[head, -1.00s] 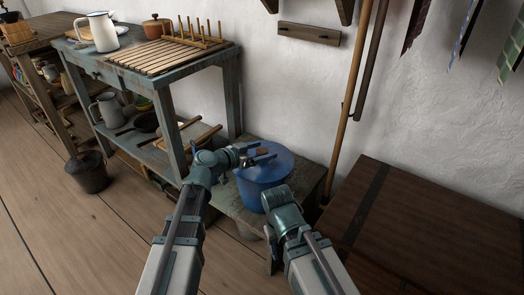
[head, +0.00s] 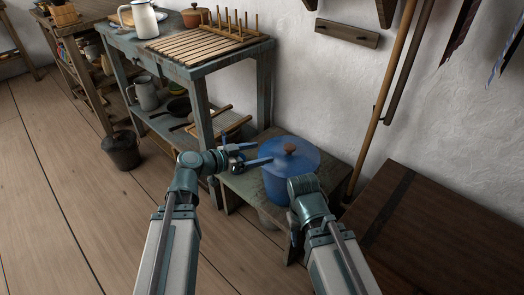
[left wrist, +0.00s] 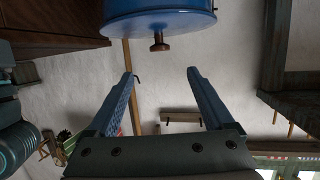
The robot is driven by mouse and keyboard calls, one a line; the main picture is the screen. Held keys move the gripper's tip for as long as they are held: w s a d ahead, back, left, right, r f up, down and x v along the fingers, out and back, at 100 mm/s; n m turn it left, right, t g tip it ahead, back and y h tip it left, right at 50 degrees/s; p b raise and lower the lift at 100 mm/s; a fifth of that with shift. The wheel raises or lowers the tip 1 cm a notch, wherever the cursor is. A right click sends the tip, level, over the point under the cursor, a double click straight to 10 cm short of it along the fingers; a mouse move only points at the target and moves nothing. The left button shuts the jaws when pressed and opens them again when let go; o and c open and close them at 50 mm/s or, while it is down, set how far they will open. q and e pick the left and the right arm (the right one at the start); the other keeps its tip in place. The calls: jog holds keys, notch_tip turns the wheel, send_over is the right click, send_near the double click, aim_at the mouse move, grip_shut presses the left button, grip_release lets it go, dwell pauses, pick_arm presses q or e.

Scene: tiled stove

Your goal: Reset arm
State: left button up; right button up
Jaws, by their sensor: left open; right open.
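A blue pot (head: 277,187) with a blue lid (head: 308,160) and a brown knob (head: 290,149) stands on a low bench. The lid sits on the pot. My left gripper (head: 262,154) is open and empty, just left of the pot. In the left wrist view, the gripper (left wrist: 160,72) shows spread fingers with nothing between them. There the blue pot (left wrist: 160,22) appears upside down beyond the fingertips, its knob (left wrist: 158,42) pointing down. My right gripper (head: 292,240) is low in front of the pot, mostly hidden by its own arm; its fingers are hard to make out.
The low bench (head: 240,185) holds the pot. A grey-blue work table (head: 205,68) with a slatted rack stands behind left. A dark wooden chest (head: 425,235) is at the right, and long poles (head: 380,110) lean on the wall. A bucket (head: 121,150) stands on open floor at left.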

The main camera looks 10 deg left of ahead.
dwell(0.6)
pick_arm(q)
jog(key=f+g, duration=0.1)
jog(key=s+d+f+g, duration=0.1)
jog(key=f, duration=0.1)
jog(key=s+f+n+y, duration=0.1)
jog(key=f, duration=0.1)
jog(key=shift+s+d+g, duration=0.2)
jog(key=shift+s+g, duration=0.05)
jog(key=shift+g, duration=0.15)
jog(key=s+a+f+n+g+y, duration=0.6)
jog(key=s+a+f+n+y, duration=0.3)
jog(key=s+f+y, duration=0.15)
jog(key=s+d+r+m+g+p, duration=0.15)
jog(key=s+d+m, duration=0.3)
jog(key=d, duration=0.65)
notch_tip(320, 180, up, 39)
jog(key=p, duration=3.8)
jog(key=shift+s+d+p, duration=0.2)
jog(key=shift+p, duration=0.15)
jog(key=shift+f, duration=0.15)
